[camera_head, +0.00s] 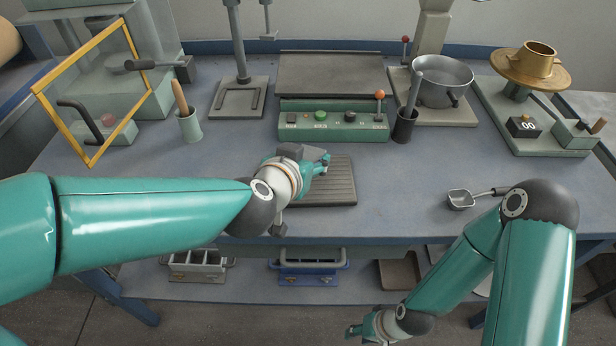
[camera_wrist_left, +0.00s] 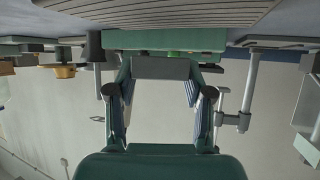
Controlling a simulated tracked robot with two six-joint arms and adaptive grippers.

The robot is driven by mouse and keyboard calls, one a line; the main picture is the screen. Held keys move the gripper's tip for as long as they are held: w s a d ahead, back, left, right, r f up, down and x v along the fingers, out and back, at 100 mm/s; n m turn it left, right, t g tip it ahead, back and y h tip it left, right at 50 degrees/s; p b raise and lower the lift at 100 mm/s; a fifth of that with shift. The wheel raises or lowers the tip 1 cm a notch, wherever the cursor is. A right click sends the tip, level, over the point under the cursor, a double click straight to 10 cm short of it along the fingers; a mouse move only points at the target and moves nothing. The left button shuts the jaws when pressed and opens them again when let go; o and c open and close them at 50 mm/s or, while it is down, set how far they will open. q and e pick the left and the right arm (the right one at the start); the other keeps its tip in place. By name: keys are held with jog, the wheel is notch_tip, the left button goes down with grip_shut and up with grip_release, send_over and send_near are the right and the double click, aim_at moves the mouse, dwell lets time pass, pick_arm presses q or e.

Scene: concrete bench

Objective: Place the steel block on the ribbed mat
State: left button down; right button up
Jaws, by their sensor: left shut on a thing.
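The steel block (camera_wrist_left: 160,68) is a dark grey bar in the left wrist view, between the two fingers of my left gripper (camera_wrist_left: 160,92), which is shut on it. In the head view my left gripper (camera_head: 322,163) is over the ribbed mat (camera_head: 343,187), a dark grooved plate, and hides part of it. I cannot make out the block clearly there. The mat (camera_wrist_left: 160,14) runs along the top of the upside-down wrist view, apart from the block. My right gripper (camera_head: 358,331) is low, in front of the bench; its opening is unclear.
A green control box (camera_head: 330,121) with an orange-knobbed lever stands behind the mat. A dark cup (camera_head: 404,126) and a steel pot (camera_head: 441,82) are to the right. A small ladle (camera_head: 462,199) lies at the right. A green cup (camera_head: 189,126) is at the left. Bench between mat and ladle is clear.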

pick_arm(q)
notch_tip(320, 180, down, 4)
jog(key=shift+r+b, duration=0.1)
jog(key=shift+b, duration=1)
jog(key=shift+r, duration=0.15)
jog(key=shift+c, duration=2.2)
grip_release()
jog(key=shift+f, duration=0.2)
jog(key=shift+r, duration=0.1)
